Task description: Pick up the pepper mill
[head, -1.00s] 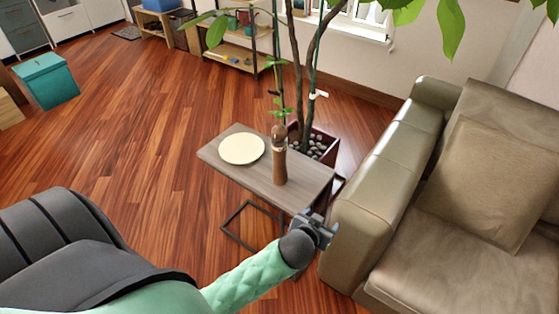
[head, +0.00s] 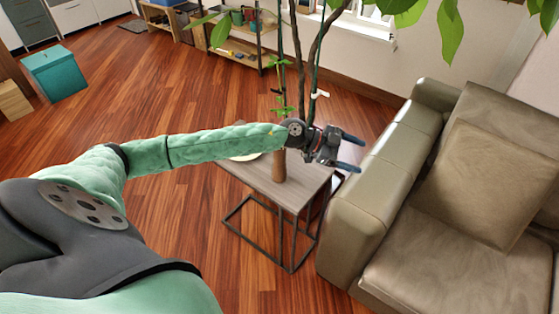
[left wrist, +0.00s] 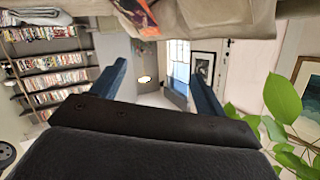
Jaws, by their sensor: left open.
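The brown wooden pepper mill (head: 279,168) stands upright on the small side table (head: 304,176) in the head view. Its upper part is hidden behind my left arm and wrist. My left gripper (head: 356,152) is open and empty, up and to the right of the mill in the picture, with its blue fingers pointing right toward the sofa. In the left wrist view the two blue fingers (left wrist: 156,88) are spread apart with nothing between them, and the mill does not show. My right gripper is not in view.
A pale plate (head: 246,157) on the table is mostly hidden by my arm. A leather sofa (head: 380,185) stands close to the table's right side. A potted plant rises behind the table, its leaves (left wrist: 285,97) close in the left wrist view. Open wooden floor (head: 165,215) lies left.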

